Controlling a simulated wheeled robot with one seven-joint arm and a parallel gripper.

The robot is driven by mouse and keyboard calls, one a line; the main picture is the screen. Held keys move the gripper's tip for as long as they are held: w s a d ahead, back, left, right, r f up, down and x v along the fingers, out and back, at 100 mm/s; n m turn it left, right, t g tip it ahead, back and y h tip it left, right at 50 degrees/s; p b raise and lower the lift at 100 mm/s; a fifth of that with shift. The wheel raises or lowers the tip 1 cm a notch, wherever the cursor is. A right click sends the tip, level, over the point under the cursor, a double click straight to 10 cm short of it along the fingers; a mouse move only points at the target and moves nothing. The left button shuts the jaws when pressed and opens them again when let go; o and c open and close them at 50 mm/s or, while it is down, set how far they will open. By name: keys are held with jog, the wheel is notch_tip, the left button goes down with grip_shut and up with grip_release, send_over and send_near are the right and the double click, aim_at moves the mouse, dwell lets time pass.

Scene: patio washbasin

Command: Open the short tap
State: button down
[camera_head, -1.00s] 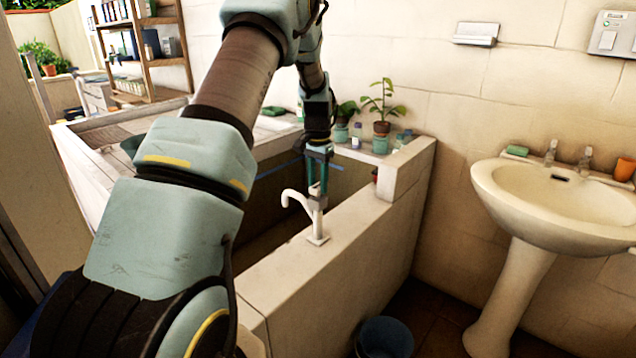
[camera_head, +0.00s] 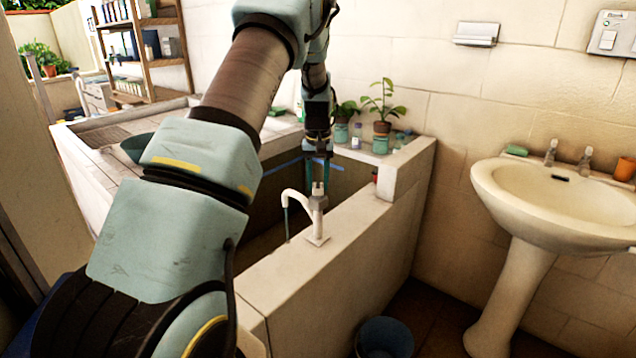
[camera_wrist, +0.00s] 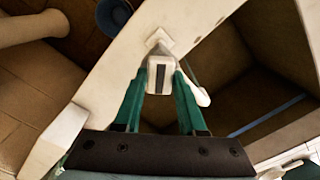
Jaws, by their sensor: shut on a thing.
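The short white tap (camera_head: 317,225) stands upright on the top of the trough wall, with its curved spout reaching left over the basin. A thin bluish stream of water (camera_head: 286,220) runs down from the spout. My gripper (camera_head: 319,183) comes down on the tap from above and is shut on its handle. In the wrist view, the two green fingers of my gripper (camera_wrist: 160,72) are on either side of the pale block-shaped handle (camera_wrist: 160,77). The tap's base (camera_wrist: 160,40) shows beyond it on the wall.
The trough (camera_head: 372,235) has a thick pale wall. Potted plants (camera_head: 381,125) and small bottles stand on its far ledge. A white washbasin (camera_head: 560,205) is at the right. A blue bucket (camera_head: 385,337) stands on the floor in front of the trough.

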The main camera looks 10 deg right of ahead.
aim_at(318, 185)
jog(key=n, duration=0.5)
jog(key=shift+n, duration=0.3)
jog(key=shift+n+p, duration=0.5)
jog(key=shift+n, duration=1.7)
jog(key=shift+c, duration=2.4)
grip_release()
notch_tip(318, 185, up, 11)
jog(key=b, duration=0.2)
jog(key=shift+b, duration=0.3)
